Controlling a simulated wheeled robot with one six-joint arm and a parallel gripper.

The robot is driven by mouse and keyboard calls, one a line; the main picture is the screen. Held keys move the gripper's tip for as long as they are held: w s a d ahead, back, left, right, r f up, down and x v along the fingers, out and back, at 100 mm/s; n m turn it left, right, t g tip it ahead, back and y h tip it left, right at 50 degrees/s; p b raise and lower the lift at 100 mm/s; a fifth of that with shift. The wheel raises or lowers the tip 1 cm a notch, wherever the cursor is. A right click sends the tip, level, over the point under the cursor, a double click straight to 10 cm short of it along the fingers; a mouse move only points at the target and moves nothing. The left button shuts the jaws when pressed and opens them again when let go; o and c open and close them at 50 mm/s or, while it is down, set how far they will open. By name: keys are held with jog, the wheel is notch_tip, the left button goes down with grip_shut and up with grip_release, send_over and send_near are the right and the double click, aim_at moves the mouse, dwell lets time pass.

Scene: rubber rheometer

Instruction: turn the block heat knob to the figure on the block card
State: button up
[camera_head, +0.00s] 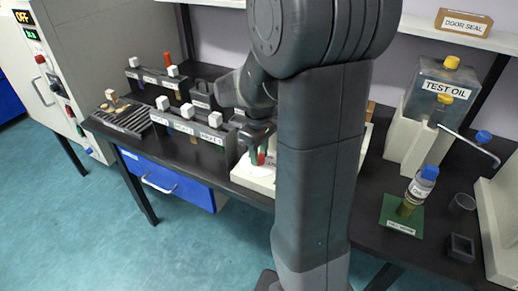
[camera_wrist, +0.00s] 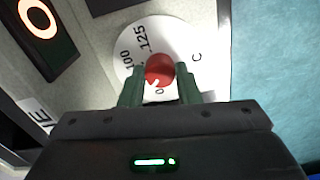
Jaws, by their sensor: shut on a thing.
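The dial (camera_wrist: 132,62) carries the figures 100 and 125, part of another figure, and a letter C. My gripper (camera_wrist: 160,85) has its two green fingers on either side of the knob, shut on it. In the head view the red knob (camera_head: 261,158) shows by my fingers on a white unit (camera_head: 250,177) at the bench's front edge. My arm hides much of this unit. I cannot make out the block card.
A dark display (camera_wrist: 40,25) with a lit orange figure is beside the dial. Labelled racks (camera_head: 190,128) stand to the left on the black bench. A test oil container (camera_head: 440,85), a bottle on a green mat (camera_head: 402,218) and dark cups stand to the right.

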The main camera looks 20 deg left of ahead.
jog(key=m+p, duration=0.2)
jog(key=m, duration=0.4)
jog(key=shift+r, duration=0.1)
jog(key=m+p, duration=0.1)
jog(key=m, duration=0.6)
jog(key=shift+m, duration=0.3)
dwell(0.3)
jog(key=o, duration=1)
jog(key=shift+c, duration=0.2)
notch_tip(320, 180, up, 14)
jog(key=p, duration=0.1)
jog(key=shift+p, duration=0.35)
jog(key=shift+f, duration=0.2)
